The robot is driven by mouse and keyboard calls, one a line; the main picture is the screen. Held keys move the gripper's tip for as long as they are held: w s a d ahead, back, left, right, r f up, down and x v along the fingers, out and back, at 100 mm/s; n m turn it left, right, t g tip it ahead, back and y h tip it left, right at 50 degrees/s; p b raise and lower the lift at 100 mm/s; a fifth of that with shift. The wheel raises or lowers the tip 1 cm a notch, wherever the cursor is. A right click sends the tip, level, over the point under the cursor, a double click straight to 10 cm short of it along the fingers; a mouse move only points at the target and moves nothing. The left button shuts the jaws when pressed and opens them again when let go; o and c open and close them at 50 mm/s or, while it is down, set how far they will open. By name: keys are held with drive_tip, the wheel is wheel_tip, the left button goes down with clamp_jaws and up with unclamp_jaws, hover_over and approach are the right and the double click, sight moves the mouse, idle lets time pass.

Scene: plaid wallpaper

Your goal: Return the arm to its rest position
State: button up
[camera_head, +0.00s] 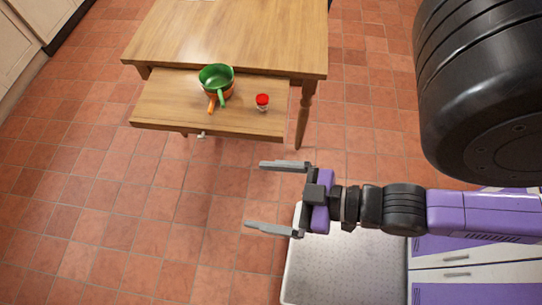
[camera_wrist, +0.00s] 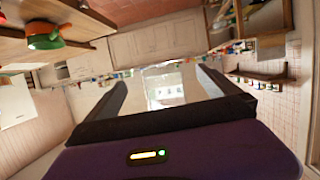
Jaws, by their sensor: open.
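My gripper (camera_head: 275,197) is open and empty in the head view, its two grey fingers spread apart and pointing left. It is over the tiled floor in front of the wooden table, apart from the table and its drawer. The purple arm behind it stretches in from the right. In the wrist view the fingers of my gripper (camera_wrist: 168,88) show wide apart with nothing between them.
A wooden table (camera_head: 235,38) with an open drawer (camera_head: 165,104) stands at the top. In the drawer are a green pot (camera_head: 216,76), an orange-handled item (camera_head: 212,103) and a small red-lidded jar (camera_head: 262,102). Tiled floor (camera_head: 120,220) is clear at the left.

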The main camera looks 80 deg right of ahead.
drive_tip(key=r, duration=0.1)
drive_tip(key=s+r, duration=0.1)
drive_tip(key=shift+a+r+t, duration=0.15)
drive_tip(key=shift+r+t, duration=0.15)
drive_tip(key=shift+r, duration=0.05)
wheel_tip(320, 180, down, 2)
drive_tip(key=shift+f+b, duration=0.1)
drive_tip(key=shift+b, duration=0.9)
